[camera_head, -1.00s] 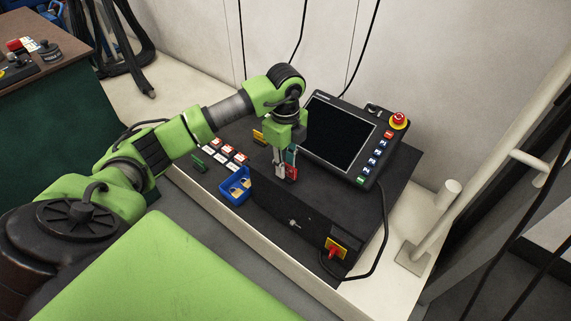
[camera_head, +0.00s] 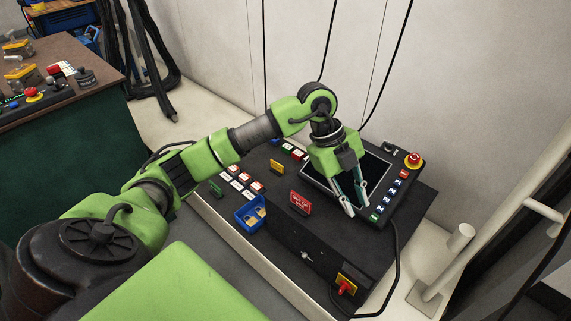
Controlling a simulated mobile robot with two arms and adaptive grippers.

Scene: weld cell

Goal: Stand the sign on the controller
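A small red sign (camera_head: 300,202) with pale lettering stands upright on the black top of the controller (camera_head: 318,229), near its front edge. My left gripper (camera_head: 357,209) is to the right of the sign and apart from it. Its two fingers are spread with nothing between them, pointing down in front of the lower edge of the tilted screen panel (camera_head: 380,170). My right gripper is not in view.
A yellow sign (camera_head: 277,166) and a green sign (camera_head: 216,188) also stand here. A blue bin (camera_head: 250,213) is left of the red sign. A red rotary switch (camera_head: 345,286) is on the front, and a red emergency stop (camera_head: 414,159) tops the panel.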

